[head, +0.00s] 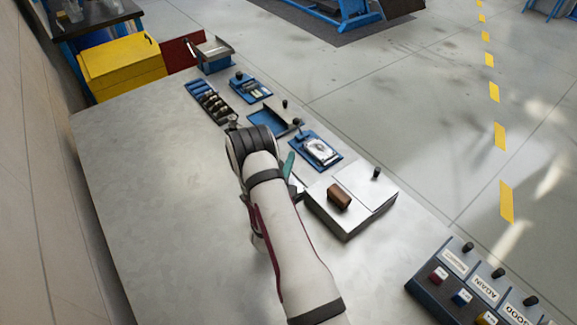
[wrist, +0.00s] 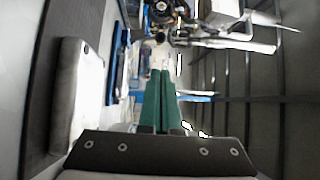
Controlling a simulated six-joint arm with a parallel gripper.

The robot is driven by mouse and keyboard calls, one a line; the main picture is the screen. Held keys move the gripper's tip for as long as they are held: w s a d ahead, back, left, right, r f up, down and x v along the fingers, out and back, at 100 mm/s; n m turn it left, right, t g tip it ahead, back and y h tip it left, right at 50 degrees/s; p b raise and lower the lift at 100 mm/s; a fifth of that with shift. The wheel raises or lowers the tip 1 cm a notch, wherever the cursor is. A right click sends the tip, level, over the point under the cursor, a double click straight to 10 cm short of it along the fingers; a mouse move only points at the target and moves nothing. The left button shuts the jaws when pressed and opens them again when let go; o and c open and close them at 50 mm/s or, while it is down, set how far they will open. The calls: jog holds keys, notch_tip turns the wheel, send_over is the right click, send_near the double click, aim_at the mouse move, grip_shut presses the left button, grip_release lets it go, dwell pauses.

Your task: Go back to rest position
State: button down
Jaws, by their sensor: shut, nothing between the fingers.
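My gripper shows in the wrist view as two green fingers (wrist: 160,74) lying side by side, shut with nothing between them. In the head view one green finger (head: 289,163) shows beside my arm, above the bench between the blue tray with a white item (head: 317,150) and the silver box (head: 325,215). The gripper's body is mostly hidden behind my wrist in the head view. My arm reaches out over the bench from the bottom of the picture.
The metal bench (head: 150,190) is bare on the left. A brown block (head: 340,197) sits on the silver box. A blue rack with several cylinders (head: 210,101) and other blue fixtures line the far right edge. A labelled button panel (head: 480,290) is at lower right; a yellow box (head: 122,68) stands beyond.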

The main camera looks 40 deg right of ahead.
jog(key=shift+v, duration=1.05)
